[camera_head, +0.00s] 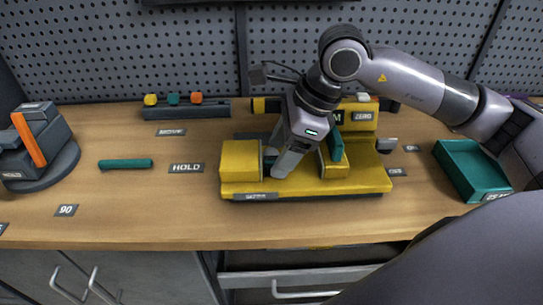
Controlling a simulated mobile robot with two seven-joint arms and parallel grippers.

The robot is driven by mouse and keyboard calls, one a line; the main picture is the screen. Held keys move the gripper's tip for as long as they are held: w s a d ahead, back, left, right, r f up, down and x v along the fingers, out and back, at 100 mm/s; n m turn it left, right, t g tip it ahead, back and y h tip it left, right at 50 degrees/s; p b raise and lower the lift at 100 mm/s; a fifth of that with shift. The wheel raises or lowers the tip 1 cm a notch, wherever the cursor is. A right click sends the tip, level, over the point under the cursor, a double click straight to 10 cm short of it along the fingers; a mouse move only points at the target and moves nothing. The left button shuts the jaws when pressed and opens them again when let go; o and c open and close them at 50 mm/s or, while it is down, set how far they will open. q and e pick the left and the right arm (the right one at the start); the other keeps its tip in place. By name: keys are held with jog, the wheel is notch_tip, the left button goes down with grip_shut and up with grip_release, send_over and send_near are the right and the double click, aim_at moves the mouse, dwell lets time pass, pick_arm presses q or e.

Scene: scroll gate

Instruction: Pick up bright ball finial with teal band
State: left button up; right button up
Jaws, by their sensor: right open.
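I cannot make out a bright ball finial with a teal band for certain. My right gripper (286,165) points down over the left part of a yellow fixture (350,184), at the gap beside its left block. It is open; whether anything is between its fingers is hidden. A teal piece (336,146) stands upright on the fixture to the right of the gripper. A small grey piece (388,144) shows at the fixture's right end, too small to identify. My left gripper is not in view.
A dark rack (187,111) with yellow, teal and orange knobs stands at the back left. A teal rod (125,164) lies on the bench. A grey device with an orange bar (30,140) is at far left, a teal tray (472,170) at right.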

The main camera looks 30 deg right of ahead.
jog(key=shift+w+a+f, duration=0.1)
jog(key=shift+a+f, duration=0.05)
jog(key=shift+f, duration=0.2)
jog(key=c, duration=0.7)
jog(key=shift+c, duration=0.5)
jog(key=shift+r, duration=0.15)
